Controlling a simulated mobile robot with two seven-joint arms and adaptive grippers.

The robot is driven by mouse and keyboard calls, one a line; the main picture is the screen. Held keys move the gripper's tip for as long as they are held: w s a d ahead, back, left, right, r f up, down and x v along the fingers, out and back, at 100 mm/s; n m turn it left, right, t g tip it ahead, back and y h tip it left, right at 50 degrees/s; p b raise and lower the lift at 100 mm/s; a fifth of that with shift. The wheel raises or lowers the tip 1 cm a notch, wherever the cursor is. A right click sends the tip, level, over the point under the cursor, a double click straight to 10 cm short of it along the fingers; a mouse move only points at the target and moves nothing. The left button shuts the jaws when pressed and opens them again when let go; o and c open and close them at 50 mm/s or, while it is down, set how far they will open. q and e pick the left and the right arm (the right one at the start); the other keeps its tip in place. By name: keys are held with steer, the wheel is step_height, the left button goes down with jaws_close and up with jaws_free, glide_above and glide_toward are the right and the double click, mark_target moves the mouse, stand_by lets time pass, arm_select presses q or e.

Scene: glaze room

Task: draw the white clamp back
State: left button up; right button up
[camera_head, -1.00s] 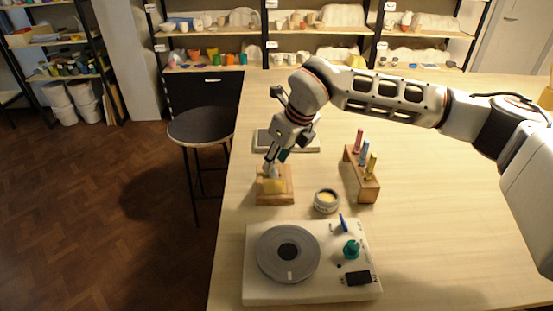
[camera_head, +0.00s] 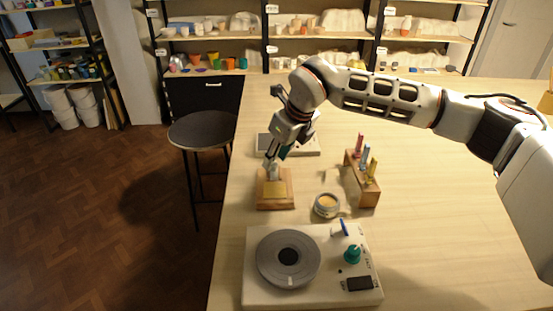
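A wooden block (camera_head: 287,203) with a pale yellow top part stands near the left edge of the table. A small pale whitish piece (camera_head: 274,174) rises at its back; I cannot tell whether this is the white clamp. My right gripper (camera_head: 271,163) points down at this piece from above and behind. Its fingertips are at or very close to the piece, and their spacing is too small to make out. A white piece with a blue tip (camera_head: 341,230) stands on the white wheel unit (camera_head: 258,300) in front. My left gripper is out of view.
The wheel unit carries a grey round plate (camera_head: 289,258) and a teal knob (camera_head: 352,253). A round tin (camera_head: 327,206) and a wooden rack (camera_head: 365,190) with coloured sticks stand right of the block. A flat tablet-like thing (camera_head: 305,147) lies behind. A stool (camera_head: 202,130) stands left.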

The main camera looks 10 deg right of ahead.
steer(key=shift+s, duration=0.1)
steer(key=v, duration=1.2)
steer(key=shift+a, duration=0.1)
